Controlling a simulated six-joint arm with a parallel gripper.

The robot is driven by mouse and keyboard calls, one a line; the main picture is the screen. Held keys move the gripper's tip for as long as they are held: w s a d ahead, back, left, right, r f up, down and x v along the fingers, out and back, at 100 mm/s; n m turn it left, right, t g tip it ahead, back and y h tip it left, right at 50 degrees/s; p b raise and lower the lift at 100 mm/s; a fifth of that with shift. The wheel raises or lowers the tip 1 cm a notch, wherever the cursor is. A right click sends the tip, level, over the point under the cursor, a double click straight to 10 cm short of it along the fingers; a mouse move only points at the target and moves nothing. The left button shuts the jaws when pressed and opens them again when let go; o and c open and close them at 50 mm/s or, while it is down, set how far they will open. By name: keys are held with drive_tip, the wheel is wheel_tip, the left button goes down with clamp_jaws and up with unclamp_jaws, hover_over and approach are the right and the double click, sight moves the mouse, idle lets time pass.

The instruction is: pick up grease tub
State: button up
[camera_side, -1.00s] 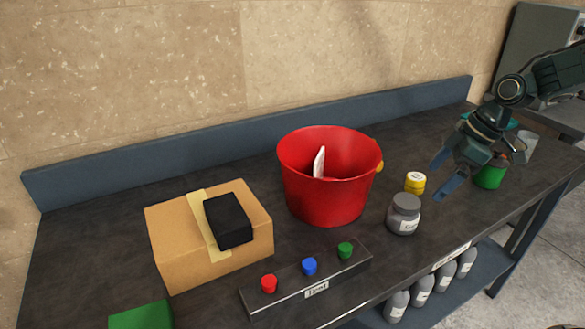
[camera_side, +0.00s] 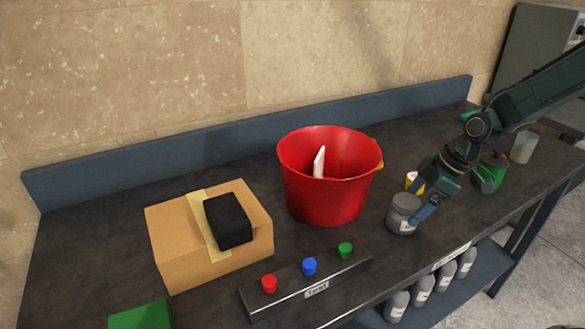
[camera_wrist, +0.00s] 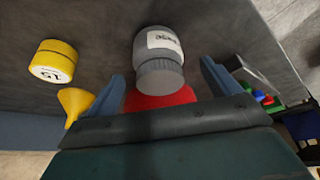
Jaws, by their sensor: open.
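The grease tub (camera_side: 402,214) is a grey screw-lid jar with a white label, upright on the dark bench right of the red bucket. In the wrist view the grease tub (camera_wrist: 161,52) lies between my two blue fingers, its lid toward my gripper. My gripper (camera_side: 420,196) is open and reaches down to the tub from the upper right. In the wrist view my gripper (camera_wrist: 163,72) shows a finger on each side, with gaps to the jar. One finger hides part of the tub's right side in the side view.
A yellow tub (camera_side: 411,180) stands close behind, partly hidden by my gripper. The red bucket (camera_side: 325,195) is left. A button box (camera_side: 325,285) is in front, a carton (camera_side: 175,235) further left. A yellow funnel (camera_wrist: 75,103) shows in the wrist view. Grey bottles (camera_side: 422,292) stand below the bench.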

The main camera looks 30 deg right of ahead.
sight(403, 214)
drive_tip(key=shift+f, duration=0.2)
drive_tip(key=shift+x, duration=2.65)
drive_tip(key=shift+w+d, duration=0.1)
drive_tip(key=c, duration=1.3)
